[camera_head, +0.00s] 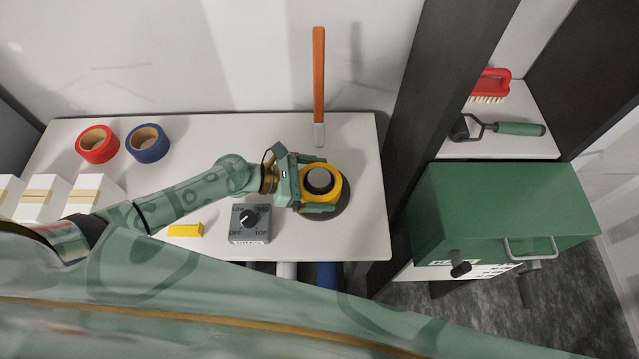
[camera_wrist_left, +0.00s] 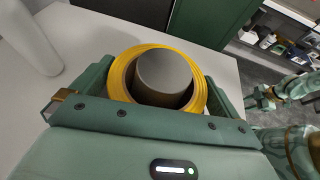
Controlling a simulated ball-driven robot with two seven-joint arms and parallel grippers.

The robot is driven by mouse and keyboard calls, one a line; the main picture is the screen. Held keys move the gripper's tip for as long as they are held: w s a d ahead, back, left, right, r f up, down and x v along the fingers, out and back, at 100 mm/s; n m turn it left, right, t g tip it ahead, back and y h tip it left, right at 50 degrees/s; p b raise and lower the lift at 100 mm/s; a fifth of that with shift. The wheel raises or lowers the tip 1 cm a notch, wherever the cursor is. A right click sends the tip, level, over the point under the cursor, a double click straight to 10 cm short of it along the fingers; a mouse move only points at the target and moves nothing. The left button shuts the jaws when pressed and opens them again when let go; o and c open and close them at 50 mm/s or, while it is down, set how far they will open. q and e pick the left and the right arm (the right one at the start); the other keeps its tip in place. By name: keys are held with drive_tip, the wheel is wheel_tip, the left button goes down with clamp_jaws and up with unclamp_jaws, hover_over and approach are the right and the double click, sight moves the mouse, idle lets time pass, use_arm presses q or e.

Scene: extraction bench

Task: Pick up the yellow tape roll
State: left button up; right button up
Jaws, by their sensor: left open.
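The yellow tape roll (camera_head: 336,191) sits around a short grey post (camera_head: 320,178) above a dark round base (camera_head: 344,205) at the right of the white table. In the left wrist view the yellow roll (camera_wrist_left: 119,73) also rings the grey post (camera_wrist_left: 165,72). My left gripper (camera_head: 321,182) is open, with one finger on each side of the roll. Whether the fingers touch it I cannot tell. In the left wrist view a green arm with a gripper, apparently my right gripper (camera_wrist_left: 263,98), shows small at the right edge, its jaws unclear.
A grey knob box (camera_head: 249,224) and a yellow block (camera_head: 186,230) lie near the table's front edge. Red (camera_head: 97,144) and blue (camera_head: 148,143) tape rolls stand at the back left. An orange-handled tool (camera_head: 318,75) is behind the roll. A green cabinet (camera_head: 500,205) is at right.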

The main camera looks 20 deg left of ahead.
use_arm(q)
drive_tip(key=c, duration=0.7)
drive_tip(key=shift+r, duration=0.1)
